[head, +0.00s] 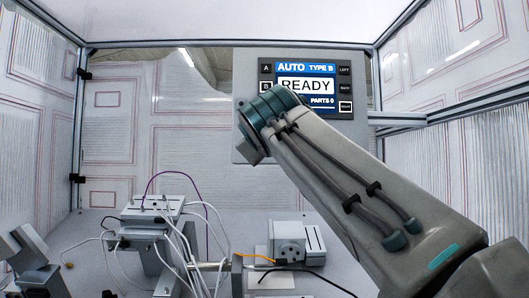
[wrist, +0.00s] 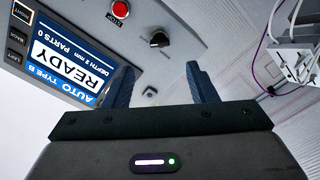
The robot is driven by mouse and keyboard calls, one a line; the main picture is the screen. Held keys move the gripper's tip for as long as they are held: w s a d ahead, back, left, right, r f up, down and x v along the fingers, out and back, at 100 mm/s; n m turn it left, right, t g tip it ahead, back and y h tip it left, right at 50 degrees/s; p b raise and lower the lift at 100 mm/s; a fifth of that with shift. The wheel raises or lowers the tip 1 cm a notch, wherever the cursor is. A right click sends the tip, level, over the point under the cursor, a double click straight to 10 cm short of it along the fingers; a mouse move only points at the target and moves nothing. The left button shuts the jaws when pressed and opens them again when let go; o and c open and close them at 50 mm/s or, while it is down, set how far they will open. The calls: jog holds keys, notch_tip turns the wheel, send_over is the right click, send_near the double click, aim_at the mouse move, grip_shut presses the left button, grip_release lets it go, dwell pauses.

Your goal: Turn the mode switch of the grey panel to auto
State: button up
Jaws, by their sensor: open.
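The grey panel (head: 243,75) stands upright at the back in the head view, its screen (head: 305,85) reading AUTO, TYPE B, READY and PARTS 0. My arm covers the panel's lower part, so the switch is hidden there. In the wrist view, turned nearly upside down, a black rotary knob (wrist: 160,39), apparently the mode switch, sits beside a red button (wrist: 120,8). Its labels are not readable. My gripper (wrist: 162,77) is open and empty, its two blue fingers apart. The knob appears beyond the fingertips, between their lines, not touched.
A device with white cables (head: 155,205) stands at lower left. A grey block fixture (head: 289,245) stands on the table at lower middle. Frame posts and a rail (head: 398,118) border the cell. A small round fitting (wrist: 150,91) shows on the panel between the fingers.

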jog(key=shift+s, duration=1.6)
jog(key=shift+w+f, duration=0.1)
jog(key=s+d+f+m+g+p, duration=0.1)
jog(key=d+f+g, duration=0.15)
jog(key=f, duration=0.55)
jog(key=d+f+m+g+h+p, duration=0.1)
jog(key=d+f+g, duration=0.15)
jog(key=f, duration=0.55)
jog(key=s+d+f+m+g+p, duration=0.1)
jog(key=d+f+g+p, duration=0.15)
jog(key=f, duration=0.55)
jog(key=s+d+f+m+g+p, duration=0.1)
jog(key=s+d+f+m+g, duration=0.1)
jog(key=s+f, duration=0.7)
jog(key=s+d+f+m+g+y+p, duration=0.1)
jog(key=s+d+f+m+g, duration=0.2)
jog(key=s+f, duration=0.6)
notch_tip(320, 180, down, 7)
jog(key=m+g, duration=0.1)
jog(key=g, duration=0.1)
jog(key=shift+s+g+p, duration=0.3)
jog(key=shift+g+p, duration=0.05)
